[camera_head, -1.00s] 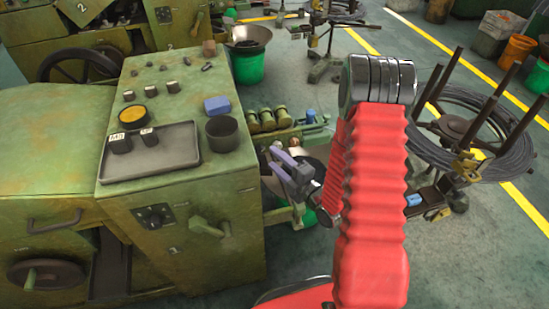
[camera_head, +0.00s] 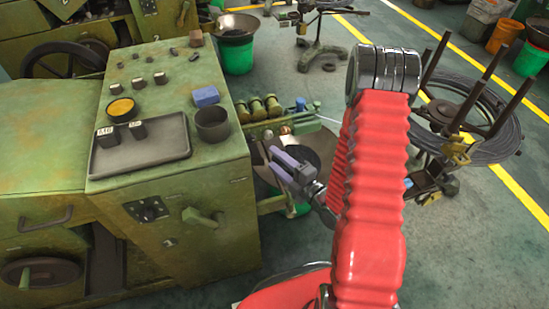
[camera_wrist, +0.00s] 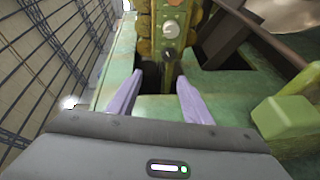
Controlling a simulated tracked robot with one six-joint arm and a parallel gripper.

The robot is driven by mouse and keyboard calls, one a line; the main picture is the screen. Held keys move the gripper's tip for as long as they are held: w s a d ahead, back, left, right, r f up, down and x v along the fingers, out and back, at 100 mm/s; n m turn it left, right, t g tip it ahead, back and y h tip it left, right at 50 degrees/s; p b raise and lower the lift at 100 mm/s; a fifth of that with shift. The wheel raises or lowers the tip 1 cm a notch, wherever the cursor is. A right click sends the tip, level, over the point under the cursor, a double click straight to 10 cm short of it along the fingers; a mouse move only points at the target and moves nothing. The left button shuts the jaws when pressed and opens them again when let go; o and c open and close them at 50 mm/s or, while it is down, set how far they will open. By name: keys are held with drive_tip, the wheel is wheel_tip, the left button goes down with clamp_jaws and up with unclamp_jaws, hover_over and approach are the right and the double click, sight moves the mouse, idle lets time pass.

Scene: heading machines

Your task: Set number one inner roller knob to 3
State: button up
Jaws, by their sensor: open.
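My gripper (camera_head: 280,161) has two purple fingers. It is beside the right side of the near green machine (camera_head: 215,240), close to a row of brass-and-green rollers (camera_head: 257,108). In the wrist view my gripper (camera_wrist: 160,77) is open, with nothing between its fingers. Beyond the fingertips is a green roller part with a pale round knob (camera_wrist: 172,28) and a dark round knob (camera_wrist: 169,56) below it. Both look apart from the fingers. I cannot tell which is the inner roller knob, and no scale numbers are readable.
The machine top carries a grey tray (camera_head: 165,152), a dark cup (camera_head: 212,124) and a blue block (camera_head: 206,96). A wire coil (camera_head: 490,150) on a stand is at the right. In the wrist view a green block (camera_wrist: 285,117) sticks out at right.

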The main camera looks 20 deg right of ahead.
drive_tip(key=shift+s+d+f, duration=0.1)
drive_tip(key=shift+s+d, duration=0.1)
drive_tip(key=shift+s, duration=0.35)
drive_tip(key=shift+s+d+f, duration=0.15)
drive_tip(key=shift+s, duration=0.4)
drive_tip(key=shift+s+d+f, duration=0.1)
drive_tip(key=shift+s+d, duration=0.1)
drive_tip(key=shift+s, duration=0.35)
drive_tip(key=shift+w, duration=0.1)
drive_tip(key=w+d+r+m+g+h, duration=0.4)
drive_tip(key=w+r, duration=0.2)
drive_tip(key=s+r+m+g+h, duration=0.2)
drive_tip(key=s+r+m+h, duration=0.3)
drive_tip(key=r, duration=0.4)
drive_tip(key=s+a+r+m+g+y, duration=0.1)
drive_tip(key=s+a+r+m, duration=0.2)
drive_tip(key=s, duration=0.3)
drive_tip(key=s+a+r+m+g, duration=0.1)
drive_tip(key=s+a+r+m, duration=0.2)
drive_tip(key=s, duration=0.4)
drive_tip(key=s+a+r+m+g+y, duration=0.1)
drive_tip(key=s+a+r+m+g, duration=0.1)
drive_tip(key=s+r+m, duration=0.3)
drive_tip(key=shift+s+a+r+m+y, duration=0.35)
drive_tip(key=shift+s+a, duration=0.2)
drive_tip(key=shift+s, duration=0.55)
drive_tip(key=shift+c, duration=0.4)
